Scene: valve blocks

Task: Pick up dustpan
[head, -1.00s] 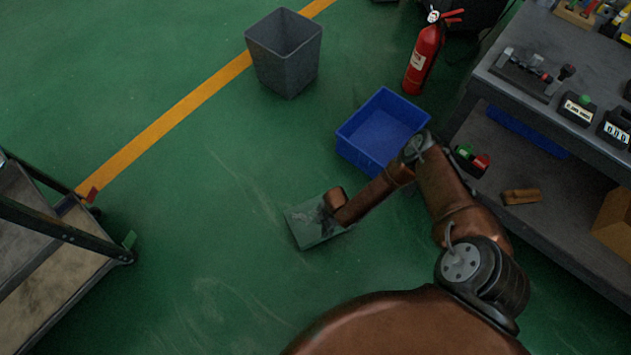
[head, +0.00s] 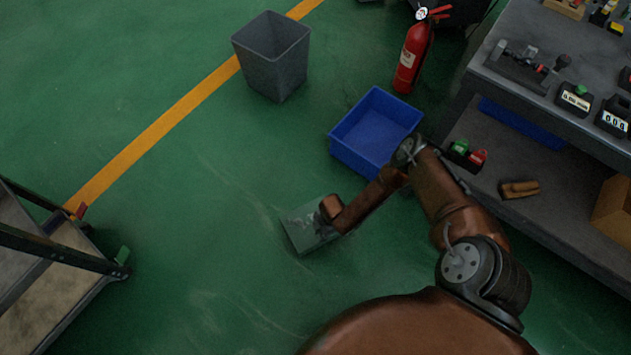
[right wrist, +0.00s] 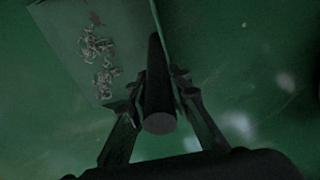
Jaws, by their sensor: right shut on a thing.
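The dustpan (head: 301,228) is a flat grey-green pan low over the green floor, left of my right forearm in the head view. Its pan (right wrist: 95,45) fills the upper left of the right wrist view, with a heap of small shavings (right wrist: 100,58) on it. Its dark round handle (right wrist: 158,90) stands between the fingers of my right gripper (right wrist: 158,98), which are shut on it. In the head view my right gripper (head: 322,222) is mostly hidden by my wrist. Whether the pan touches the floor is not clear. My left gripper is not in view.
A blue crate (head: 340,148) stands just beyond my right arm. A grey bin (head: 272,75) and a red fire extinguisher (head: 411,60) stand farther back. A workbench (head: 535,75) is on the right, a cart (head: 75,300) on the left. The floor between is clear.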

